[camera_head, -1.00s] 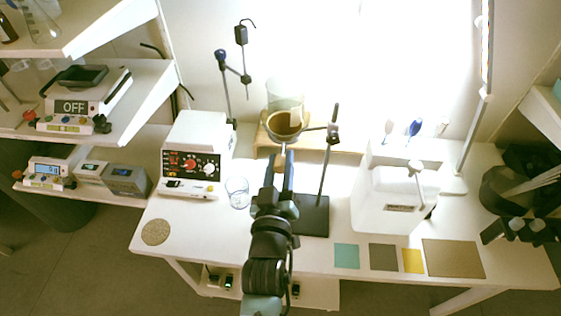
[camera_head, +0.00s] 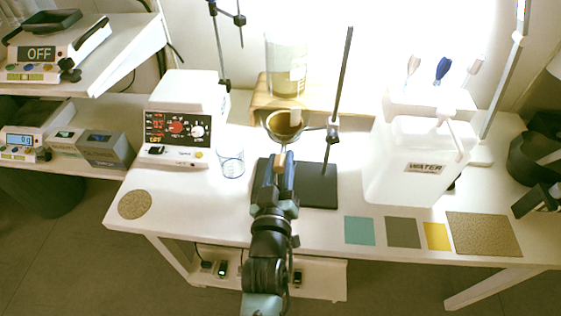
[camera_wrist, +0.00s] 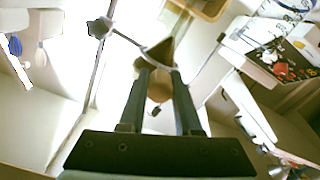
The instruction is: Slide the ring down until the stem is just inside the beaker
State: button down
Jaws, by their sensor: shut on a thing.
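The ring (camera_head: 266,119) holds a brown-lined funnel (camera_head: 285,126), and its arm runs right to a dark clamp (camera_head: 333,132) low on the upright rod (camera_head: 342,80). My gripper (camera_head: 282,160) is at the near side of the ring, shut on a tan piece that seems part of it. In the wrist view, my gripper (camera_wrist: 160,80) has this piece between its fingers, with the funnel (camera_wrist: 160,52) just beyond and the clamp (camera_wrist: 100,28) at upper left. The stem is hidden behind my gripper. A small clear beaker (camera_head: 231,164) stands left of my gripper; no beaker shows under the funnel.
A large glass vessel (camera_head: 285,62) stands on a wooden platform (camera_head: 262,103) behind the funnel. A red-lit box (camera_head: 178,128) is at left, a white WATER container (camera_head: 410,165) at right. The stand's black base (camera_head: 318,190) lies below the rod. Flat samples line the front edge.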

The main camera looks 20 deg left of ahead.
jog(key=c, duration=0.6)
grip_release()
jog(key=shift+s, duration=0.1)
jog(key=p+v, duration=0.1)
jog(key=v, duration=1.1)
jog(key=shift+s, duration=0.4)
jog(key=shift+d, duration=0.15)
jog(key=w+d+r+m+t+h+p, duration=0.1)
jog(key=w+d+r+t, duration=0.15)
jog(key=r, duration=0.75)
jog(key=w+d+r+m+t+h+p, duration=0.15)
jog(key=w+r, duration=0.25)
jog(key=r, duration=0.7)
jog(key=w+d+r+m+t+p, duration=0.1)
jog(key=w+d+r+m+p, duration=0.15)
jog(key=r, duration=0.75)
jog(key=s+d+r+m+t+p, duration=0.1)
jog(key=s+d+r, duration=0.1)
jog(key=r, duration=0.7)
jog(key=s+d+r+m+t+h+p, duration=0.1)
jog(key=s+r, duration=0.3)
jog(key=r, duration=0.6)
jog(key=s+d+r+t+h+p, duration=0.1)
jog(key=s+d+r+t, duration=0.2)
jog(key=r, duration=0.7)
jog(key=shift+m, duration=0.4)
